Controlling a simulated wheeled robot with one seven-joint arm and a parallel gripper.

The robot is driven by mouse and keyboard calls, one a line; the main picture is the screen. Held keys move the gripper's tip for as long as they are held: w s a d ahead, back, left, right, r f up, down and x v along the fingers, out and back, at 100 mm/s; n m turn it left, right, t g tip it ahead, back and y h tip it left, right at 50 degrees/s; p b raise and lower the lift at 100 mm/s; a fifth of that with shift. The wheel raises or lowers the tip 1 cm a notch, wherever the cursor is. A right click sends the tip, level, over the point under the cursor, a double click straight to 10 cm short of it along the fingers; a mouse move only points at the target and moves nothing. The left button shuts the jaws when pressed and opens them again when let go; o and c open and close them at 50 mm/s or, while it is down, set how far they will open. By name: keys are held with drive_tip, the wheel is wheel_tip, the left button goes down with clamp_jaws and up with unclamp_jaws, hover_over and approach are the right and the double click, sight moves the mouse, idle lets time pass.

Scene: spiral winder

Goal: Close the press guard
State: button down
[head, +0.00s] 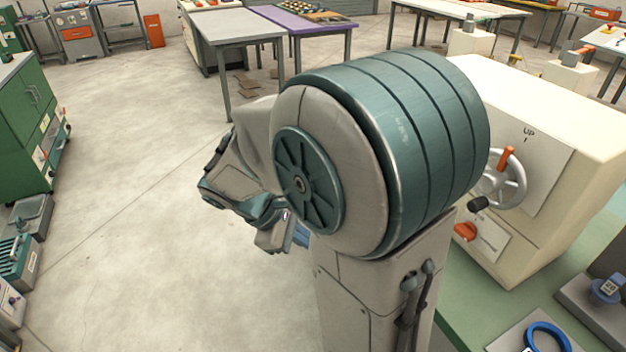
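No press guard can be made out in the head view. A cream machine (590,135) stands at the right. It has a handwheel (513,183) with an orange handle under an "UP" mark, and an orange knob (466,231) below. My large teal and grey arm covers the middle of the view and hides part of the machine's left side. What seems to be my gripper (274,238) shows small at the arm's left, over the open floor and apart from the machine. Its fingers are too hidden to tell whether they are open.
A green bench top (480,315) runs under the machine, with a blue ring (547,340) at its front. A green cabinet (25,120) stands at the left edge. A grey table (235,25) and a purple table (300,18) stand behind. The floor at left is mostly clear.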

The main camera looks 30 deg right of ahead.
drive_tip(key=w+f+n+t+h, duration=0.1)
drive_tip(key=w+n+h, duration=0.8)
drive_tip(key=w, duration=0.2)
drive_tip(key=d+f, duration=0.2)
drive_tip(key=d, duration=1.2)
drive_tip(key=shift+s+d+f+p, duration=0.25)
drive_tip(key=shift+s+f+p, duration=0.1)
drive_tip(key=shift+f, duration=0.05)
